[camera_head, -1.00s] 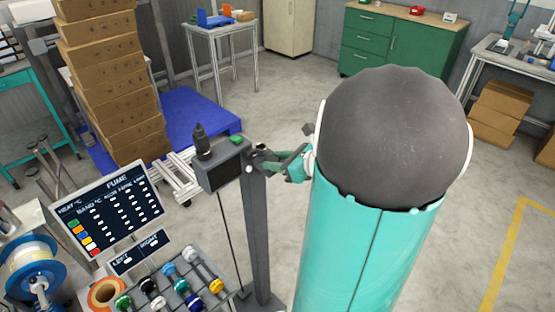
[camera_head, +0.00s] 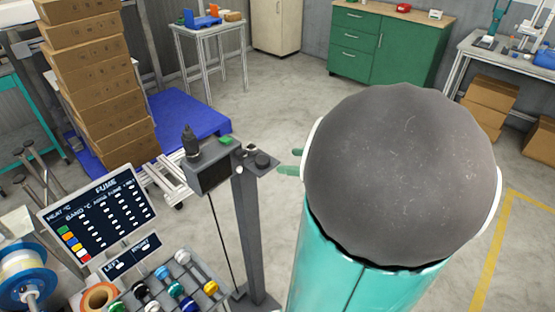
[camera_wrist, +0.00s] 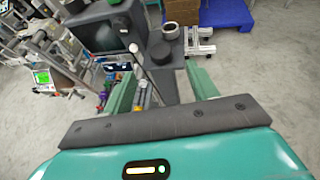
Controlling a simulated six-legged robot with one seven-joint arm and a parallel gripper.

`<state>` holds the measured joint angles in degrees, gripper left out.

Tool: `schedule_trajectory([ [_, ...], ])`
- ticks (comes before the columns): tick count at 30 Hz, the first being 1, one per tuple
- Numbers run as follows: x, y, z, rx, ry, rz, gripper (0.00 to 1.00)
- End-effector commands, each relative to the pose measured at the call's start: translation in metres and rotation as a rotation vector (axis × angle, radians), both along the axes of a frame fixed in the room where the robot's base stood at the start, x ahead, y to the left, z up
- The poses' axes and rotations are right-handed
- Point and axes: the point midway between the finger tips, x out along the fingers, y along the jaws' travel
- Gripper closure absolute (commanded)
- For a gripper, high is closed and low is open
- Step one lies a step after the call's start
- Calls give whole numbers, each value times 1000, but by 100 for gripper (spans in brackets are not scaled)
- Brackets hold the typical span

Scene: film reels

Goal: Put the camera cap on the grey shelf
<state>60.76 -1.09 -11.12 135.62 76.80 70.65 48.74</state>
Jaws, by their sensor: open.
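The camera cap (camera_head: 262,159) looks like a small dark round piece. It sits on the small grey shelf (camera_head: 247,163) at the top of a grey post. In the wrist view the cap (camera_wrist: 171,31) appears as a short dark cylinder with a paler rim, on the shelf plate (camera_wrist: 186,52). My gripper (camera_head: 291,161) is just right of the shelf, its green fingers apart and clear of the cap. In the wrist view my gripper (camera_wrist: 160,72) is open and empty, with the shelf and cap beyond its fingertips. The palm side is hidden by my arm in the head view.
A grey monitor box (camera_head: 213,172) with a dark upright device (camera_head: 190,140) stands left of the shelf. A fume sign board (camera_head: 98,212) and a rack of coloured reels (camera_head: 170,290) are at lower left. Stacked cartons (camera_head: 95,80) stand behind. Open floor lies beyond the post.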

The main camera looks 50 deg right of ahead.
Motion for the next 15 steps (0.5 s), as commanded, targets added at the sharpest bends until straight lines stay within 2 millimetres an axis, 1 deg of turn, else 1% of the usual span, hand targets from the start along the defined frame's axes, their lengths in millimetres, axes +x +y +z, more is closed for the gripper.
schedule_trajectory([
  [1,-9,-2,4,-1,-1,-4,42],
  [3,-18,-5,8,-1,-1,-1,42],
  [6,-26,-6,11,-2,0,-1,42],
  [12,-30,-6,13,0,0,2,42],
  [14,-28,-3,13,-12,4,19,42],
  [15,-25,4,13,-30,12,45,42],
])
